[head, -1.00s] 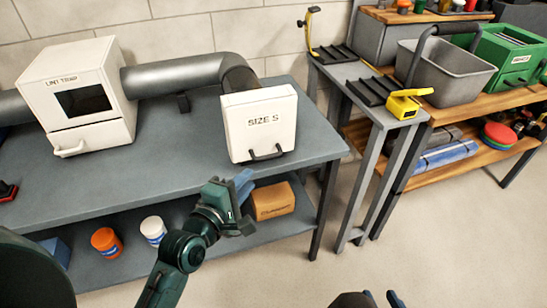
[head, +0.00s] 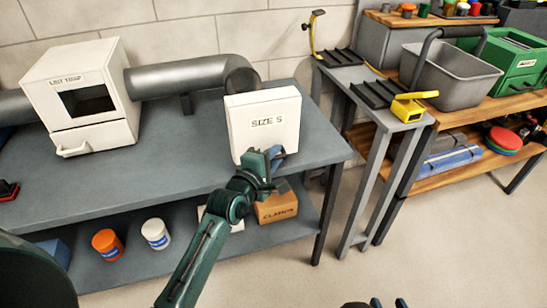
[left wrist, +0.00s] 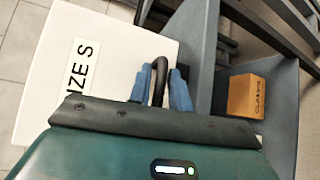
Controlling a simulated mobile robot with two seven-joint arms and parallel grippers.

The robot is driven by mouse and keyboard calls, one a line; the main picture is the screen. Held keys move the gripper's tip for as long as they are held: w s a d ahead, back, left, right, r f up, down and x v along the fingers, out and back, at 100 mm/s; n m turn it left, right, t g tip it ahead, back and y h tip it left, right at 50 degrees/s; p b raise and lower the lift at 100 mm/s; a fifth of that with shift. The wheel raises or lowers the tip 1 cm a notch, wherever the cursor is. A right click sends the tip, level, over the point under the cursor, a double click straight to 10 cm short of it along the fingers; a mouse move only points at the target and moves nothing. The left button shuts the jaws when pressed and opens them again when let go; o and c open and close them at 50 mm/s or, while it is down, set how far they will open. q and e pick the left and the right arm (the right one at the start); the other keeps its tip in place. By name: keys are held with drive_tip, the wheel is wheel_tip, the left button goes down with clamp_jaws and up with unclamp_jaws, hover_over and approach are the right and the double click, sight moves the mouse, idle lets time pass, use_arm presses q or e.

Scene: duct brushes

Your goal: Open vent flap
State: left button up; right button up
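The white vent flap (head: 262,112) marked "SIZE S" stands upright at the right end of the grey bench, in front of the duct's end. It also shows tilted in the left wrist view (left wrist: 95,40). A dark bar handle (left wrist: 160,75) sits low on its face. My left gripper (head: 268,158) is at this handle. In the left wrist view its blue fingers (left wrist: 162,85) lie on either side of the handle, with narrow gaps showing. My right gripper (head: 388,303) is at the bottom edge, its two blue fingertips apart and empty.
A grey duct (head: 185,78) runs from the white "LINT TRAP" box (head: 80,95) to behind the flap. A cardboard box (head: 277,207) and tubs stand on the lower shelf. A narrow stand (head: 410,128) is to the right. The floor in front is clear.

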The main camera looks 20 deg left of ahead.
use_arm(q)
drive_tip(key=shift+c, duration=0.4)
drive_tip(key=c, duration=0.3)
clamp_jaws()
drive_tip(key=shift+s, duration=0.1)
